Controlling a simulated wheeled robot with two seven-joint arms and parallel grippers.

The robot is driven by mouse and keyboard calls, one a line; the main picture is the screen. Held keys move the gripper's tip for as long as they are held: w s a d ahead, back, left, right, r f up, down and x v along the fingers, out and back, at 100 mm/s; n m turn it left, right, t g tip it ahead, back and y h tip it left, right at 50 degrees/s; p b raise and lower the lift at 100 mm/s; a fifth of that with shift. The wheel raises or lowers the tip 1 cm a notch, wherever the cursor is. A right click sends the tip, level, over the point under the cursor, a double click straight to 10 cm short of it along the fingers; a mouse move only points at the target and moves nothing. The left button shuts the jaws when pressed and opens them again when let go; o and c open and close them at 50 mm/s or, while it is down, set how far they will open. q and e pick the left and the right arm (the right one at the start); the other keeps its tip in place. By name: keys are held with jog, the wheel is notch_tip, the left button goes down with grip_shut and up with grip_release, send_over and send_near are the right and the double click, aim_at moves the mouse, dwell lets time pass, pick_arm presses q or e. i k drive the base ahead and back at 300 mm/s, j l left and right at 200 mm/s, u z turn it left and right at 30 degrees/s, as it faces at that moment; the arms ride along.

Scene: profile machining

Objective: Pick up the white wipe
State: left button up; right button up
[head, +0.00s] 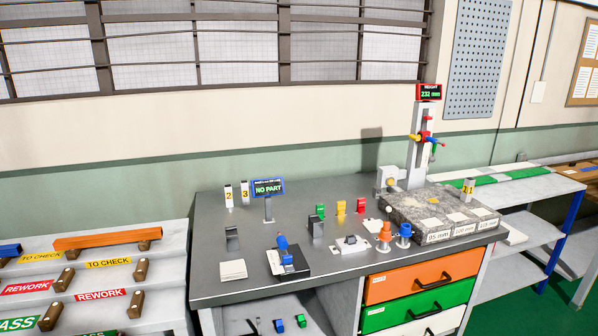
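A flat white square (233,269), which looks like the folded white wipe, lies at the front left of the grey workbench (215,225). It rests flat near the front edge, with a little bare bench around it. A second flat white piece (372,227) lies beside the granite block, partly hidden behind an orange knob-shaped part; I cannot tell what it is. Neither of my grippers shows in the head view.
A black device with a blue top (289,262) stands right of the white square, and a dark grey block (232,238) stands behind it. A granite block (430,216) with a tall height gauge (417,150) fills the bench's right end. Sloped racks (110,275) stand at left.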

aim_at(234, 270)
jog(key=i+j+z, duration=0.2)
jog(key=j, duration=0.4)
jog(key=j+z, duration=0.15)
jog(key=j, duration=0.45)
